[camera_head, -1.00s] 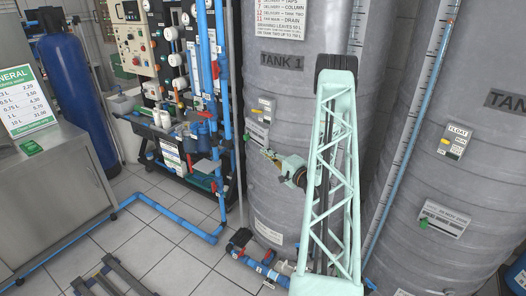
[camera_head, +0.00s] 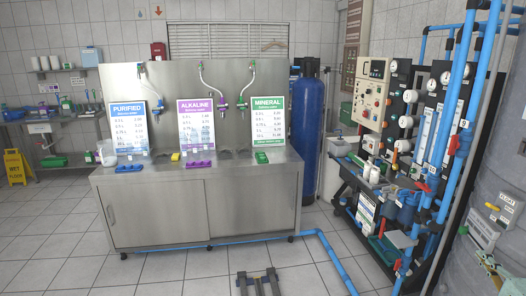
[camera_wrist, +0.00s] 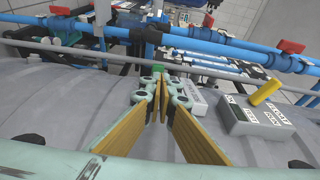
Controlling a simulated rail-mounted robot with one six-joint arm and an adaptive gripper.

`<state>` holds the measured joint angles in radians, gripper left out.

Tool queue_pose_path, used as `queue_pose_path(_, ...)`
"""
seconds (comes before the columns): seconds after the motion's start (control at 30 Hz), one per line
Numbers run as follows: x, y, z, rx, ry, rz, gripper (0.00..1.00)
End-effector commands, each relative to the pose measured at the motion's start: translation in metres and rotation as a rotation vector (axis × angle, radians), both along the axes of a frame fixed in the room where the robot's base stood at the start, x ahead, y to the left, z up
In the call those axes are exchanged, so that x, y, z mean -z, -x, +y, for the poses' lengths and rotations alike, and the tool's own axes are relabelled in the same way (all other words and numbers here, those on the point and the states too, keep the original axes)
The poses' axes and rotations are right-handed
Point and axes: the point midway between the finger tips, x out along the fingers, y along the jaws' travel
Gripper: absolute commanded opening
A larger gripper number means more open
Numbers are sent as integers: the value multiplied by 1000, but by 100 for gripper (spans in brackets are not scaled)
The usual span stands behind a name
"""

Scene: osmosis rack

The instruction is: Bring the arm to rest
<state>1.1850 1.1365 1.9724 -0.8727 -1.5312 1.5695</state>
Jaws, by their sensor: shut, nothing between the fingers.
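My gripper (camera_wrist: 161,88) shows in the wrist view with its two tan-padded fingers meeting at the tips, shut and empty. Its fingers extend over the curved grey surface of a tank (camera_wrist: 55,92), near a float control box (camera_wrist: 262,118) with a yellow lever. I cannot tell whether the fingers touch anything. In the head view only a small pale green part of my gripper (camera_head: 488,262) shows at the right edge, in front of the grey tank (camera_head: 505,165). Most of my arm is out of that view.
Blue pipes with red valve handles (camera_wrist: 158,17) cross beyond the fingers. The head view shows a steel dispensing counter (camera_head: 200,215), a blue cylinder (camera_head: 309,125) and a panel of gauges and pipes (camera_head: 400,150). Tiled floor in front of the counter is mostly clear.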

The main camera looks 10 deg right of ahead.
Motion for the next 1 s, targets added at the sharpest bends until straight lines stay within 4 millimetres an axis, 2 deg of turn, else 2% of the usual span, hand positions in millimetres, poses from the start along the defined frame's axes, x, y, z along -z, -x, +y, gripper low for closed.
queue_pose_path(0.47, -51, -59, 25, -24, 145, 172, 0)
queue_pose_path(1.0, -118, -114, 73, -59, 325, 380, 0)
